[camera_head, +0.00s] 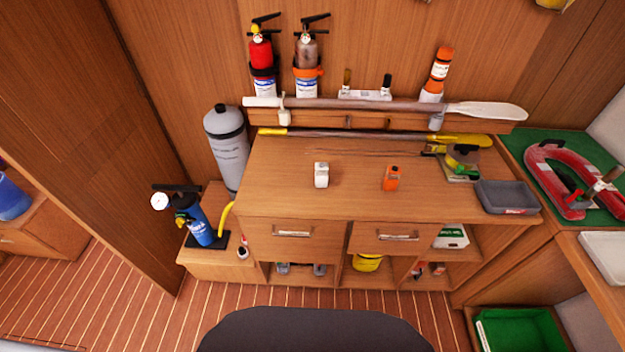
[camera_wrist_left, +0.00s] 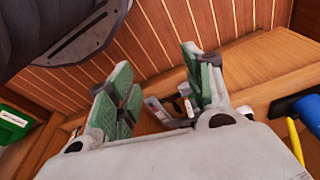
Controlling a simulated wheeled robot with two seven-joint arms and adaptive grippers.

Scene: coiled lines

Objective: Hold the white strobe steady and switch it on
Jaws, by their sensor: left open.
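The white strobe (camera_head: 321,175) stands on the wooden worktop (camera_head: 275,195), left of the middle. An orange device (camera_head: 392,179) of similar size stands to its right. No gripper shows in the head view, and nothing touches the strobe. My left gripper (camera_wrist_left: 160,88) shows in the left wrist view, its green-padded fingers apart. Small items (camera_wrist_left: 184,102) show beyond the fingers, too small to name. The strobe cannot be made out in that view. My right gripper is not in view.
An oar (camera_head: 485,110) lies on the ledge behind the worktop. A grey tray (camera_head: 507,197) is at its right end. A grey cylinder (camera_head: 227,148) and a blue pump (camera_head: 199,225) stand at left; the pump's blue body also shows in the wrist view (camera_wrist_left: 298,105). Worktop around the strobe is clear.

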